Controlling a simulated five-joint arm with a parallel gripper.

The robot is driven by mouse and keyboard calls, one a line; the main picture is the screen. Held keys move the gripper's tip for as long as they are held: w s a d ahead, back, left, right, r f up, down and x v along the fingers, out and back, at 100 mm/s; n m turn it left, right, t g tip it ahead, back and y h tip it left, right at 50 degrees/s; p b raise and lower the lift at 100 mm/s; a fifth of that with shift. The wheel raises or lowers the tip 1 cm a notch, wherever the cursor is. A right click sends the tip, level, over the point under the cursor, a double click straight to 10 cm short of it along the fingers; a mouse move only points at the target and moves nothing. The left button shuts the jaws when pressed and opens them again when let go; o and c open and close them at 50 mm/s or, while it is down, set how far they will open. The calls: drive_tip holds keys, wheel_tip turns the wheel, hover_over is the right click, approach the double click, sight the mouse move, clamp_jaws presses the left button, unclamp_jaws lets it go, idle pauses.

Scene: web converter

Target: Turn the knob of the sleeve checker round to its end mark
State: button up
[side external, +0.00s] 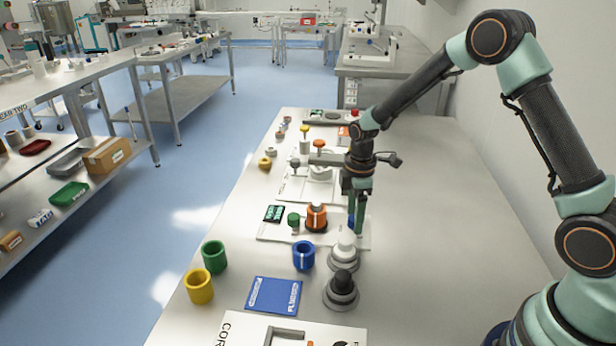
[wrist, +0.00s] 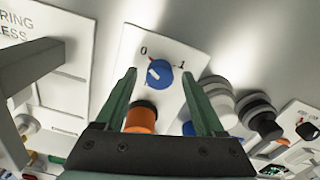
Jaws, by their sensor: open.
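The blue knob (wrist: 159,73) with a white pointer line sits on a white plate (wrist: 178,42) marked 0 and 1 in the wrist view. Its pointer slants to the upper left, on the side of the 0 and apart from the 1. In the side view only a sliver of the blue knob (side external: 351,221) shows behind my fingers. My gripper (wrist: 159,66) is open, with one green finger on each side of the knob and visible gaps between. In the side view my gripper (side external: 357,228) points down at the plate. Whether the fingertips reach the knob's height is unclear.
An orange part (side external: 316,218) and a green knob (side external: 293,219) stand left of my gripper. A white-topped part (side external: 345,251) and a black-topped part (side external: 341,289) stand close in front. Blue (side external: 303,256), green (side external: 214,257) and yellow (side external: 199,286) sleeves stand nearby. The right of the table is clear.

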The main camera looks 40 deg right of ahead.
clamp_jaws()
drive_tip(key=shift+m, duration=0.3)
drive_tip(key=m, duration=1.1)
drive_tip(key=shift+m, duration=0.4)
drive_tip(key=m, duration=0.6)
drive_tip(key=shift+d, duration=0.1)
drive_tip(key=m, duration=0.6)
drive_tip(key=shift+m, duration=0.3)
